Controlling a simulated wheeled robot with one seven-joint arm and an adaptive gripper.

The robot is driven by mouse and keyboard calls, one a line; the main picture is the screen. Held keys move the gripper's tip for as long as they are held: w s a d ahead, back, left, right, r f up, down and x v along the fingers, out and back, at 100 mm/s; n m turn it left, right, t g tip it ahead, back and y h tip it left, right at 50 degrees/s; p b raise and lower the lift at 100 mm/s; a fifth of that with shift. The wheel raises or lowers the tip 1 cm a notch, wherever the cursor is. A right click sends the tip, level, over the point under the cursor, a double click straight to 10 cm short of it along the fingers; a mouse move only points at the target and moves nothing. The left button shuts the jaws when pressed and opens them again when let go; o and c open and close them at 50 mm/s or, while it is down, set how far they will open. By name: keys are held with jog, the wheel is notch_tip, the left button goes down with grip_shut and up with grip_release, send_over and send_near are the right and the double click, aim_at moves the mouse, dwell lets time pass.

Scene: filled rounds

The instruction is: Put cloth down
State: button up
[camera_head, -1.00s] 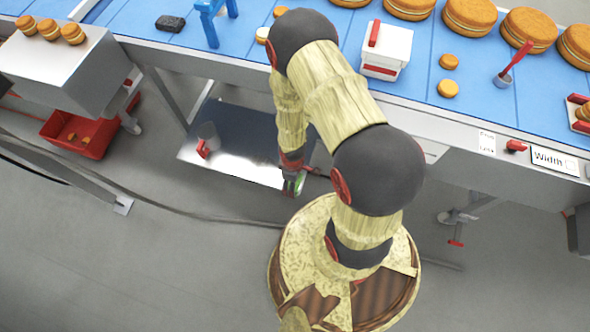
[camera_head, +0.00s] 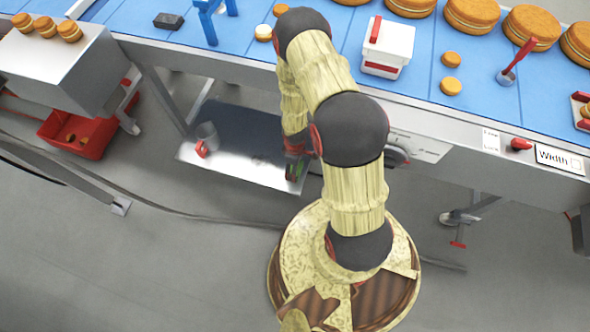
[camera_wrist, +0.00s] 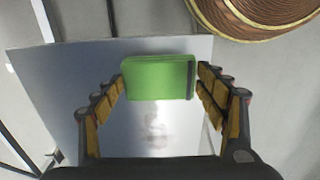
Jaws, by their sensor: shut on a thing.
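A folded green cloth (camera_wrist: 157,77) with a dark strip on its right edge is between the fingers of my gripper (camera_wrist: 160,82) in the wrist view. My gripper is shut on it, with one finger at each side. Below the cloth is the shiny metal shelf (camera_wrist: 62,80); I cannot tell whether the cloth touches it. In the head view my gripper (camera_head: 296,168) is at the right part of the low shelf (camera_head: 240,163) under the conveyor. There the cloth is mostly hidden by my arm.
A grey cup with a red handle (camera_head: 207,138) stands on the left of the shelf. A red crate (camera_head: 75,135) sits on the floor at left. A blue conveyor (camera_head: 345,40) with filled rounds and a white box (camera_head: 388,48) is above. The shelf's middle is clear.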

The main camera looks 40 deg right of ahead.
jog(key=shift+w+d+f, duration=0.15)
jog(key=shift+f, duration=0.05)
jog(key=shift+f+b, duration=1.1)
jog(key=shift+f, duration=0.4)
jog(key=shift+f, duration=0.1)
jog(key=shift+f, duration=0.15)
jog(key=o, duration=1.1)
notch_tip(320, 180, up, 12)
jog(key=p, duration=0.7)
jog(key=shift+r, duration=0.25)
